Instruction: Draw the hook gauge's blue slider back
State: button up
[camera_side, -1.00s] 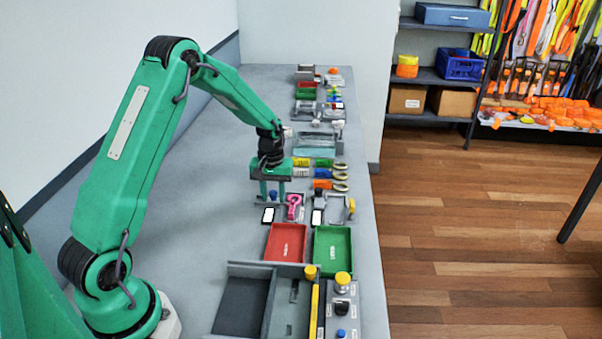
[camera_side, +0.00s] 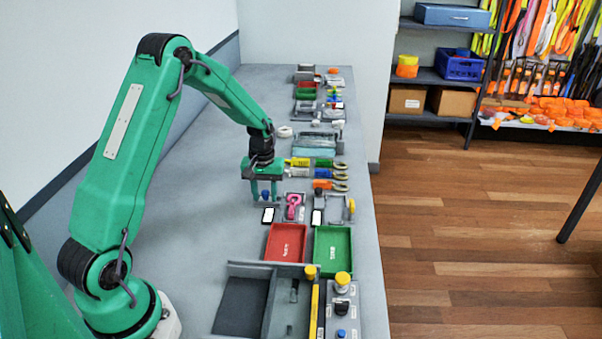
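The hook gauge (camera_side: 295,213) is a small grey fixture with a pink hook (camera_side: 292,203) on it, right of my gripper. Its blue slider (camera_side: 265,195) shows as a small blue knob at the gauge's left side. My gripper (camera_side: 265,198) points down, with one finger on each side of the blue knob. The knob sits between the fingers and has moved along with them, so the gripper looks shut on it. The exact contact is too small to see. A white label plate (camera_side: 268,215) lies just in front of the fingers.
A red tray (camera_side: 286,242) and a green tray (camera_side: 333,250) stand nearer the camera. A grey fixture with a yellow knob (camera_side: 351,206) is right of the gauge. The bench left of my gripper is clear.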

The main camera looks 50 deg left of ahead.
aim_at(265, 191)
jog(key=shift+r, duration=0.1)
jog(key=shift+r, duration=2.85)
jog(key=shift+r, duration=0.15)
jog(key=c, duration=0.7)
jog(key=shift+o, duration=0.2)
jog(key=shift+r, duration=2.85)
